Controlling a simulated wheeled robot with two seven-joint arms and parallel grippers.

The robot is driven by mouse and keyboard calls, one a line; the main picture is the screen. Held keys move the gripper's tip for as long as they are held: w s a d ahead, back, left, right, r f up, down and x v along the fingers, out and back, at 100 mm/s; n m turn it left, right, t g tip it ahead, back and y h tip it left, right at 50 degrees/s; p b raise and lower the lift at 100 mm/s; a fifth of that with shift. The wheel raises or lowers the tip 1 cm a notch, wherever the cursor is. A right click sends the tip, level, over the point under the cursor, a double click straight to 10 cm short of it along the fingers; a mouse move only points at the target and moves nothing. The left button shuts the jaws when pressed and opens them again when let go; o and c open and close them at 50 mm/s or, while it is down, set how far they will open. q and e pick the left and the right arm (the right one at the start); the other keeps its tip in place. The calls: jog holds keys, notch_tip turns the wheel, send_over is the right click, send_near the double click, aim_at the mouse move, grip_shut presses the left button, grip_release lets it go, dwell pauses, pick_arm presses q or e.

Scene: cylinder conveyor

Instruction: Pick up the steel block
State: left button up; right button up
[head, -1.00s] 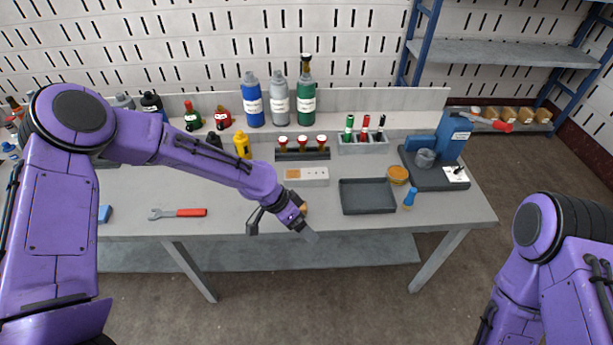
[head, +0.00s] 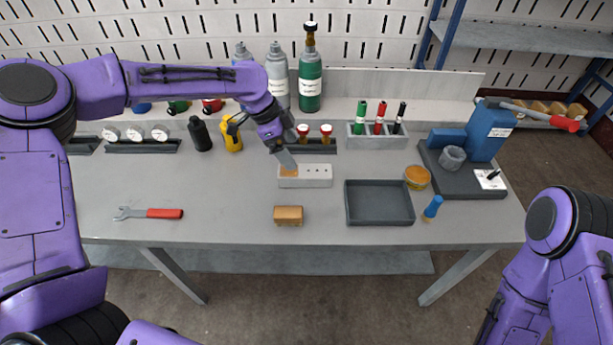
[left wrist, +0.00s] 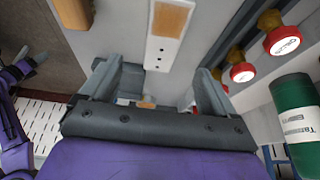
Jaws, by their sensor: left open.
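My left gripper (head: 283,155) is over the back middle of the bench, just above a light grey block (head: 314,182) with small holes and a tan patch at its left end. In the left wrist view the gripper (left wrist: 155,92) has its fingers apart with nothing between them. That grey block (left wrist: 161,52) lies beyond the fingertips. A small orange-tan block (head: 288,215) sits alone near the front edge, apart from the gripper. I cannot tell which of these, if either, is the steel block. My right gripper is out of view.
A dark empty tray (head: 379,221) lies right of the blocks, with an orange-lidded jar (head: 417,177) and a blue-handled tool (head: 432,207) beside it. Bottles (head: 309,80) stand behind. A red-handled wrench (head: 160,213) lies left; the bench between is clear.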

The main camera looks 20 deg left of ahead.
pick_arm(q)
send_over(305, 171)
jog(key=a, duration=0.2)
jog(key=f, duration=0.4)
jog(key=shift+s+f, duration=0.3)
jog(key=shift+f, duration=0.05)
jog(key=shift+d+f+p, duration=0.2)
jog(key=shift+f+p, duration=0.05)
jog(key=shift+p, duration=0.05)
jog(key=x, duration=0.5)
jog(key=shift+w+a+p, duration=0.15)
jog(key=shift+a+p, duration=0.05)
jog(key=shift+p, duration=0.2)
jog(key=c, duration=1.3)
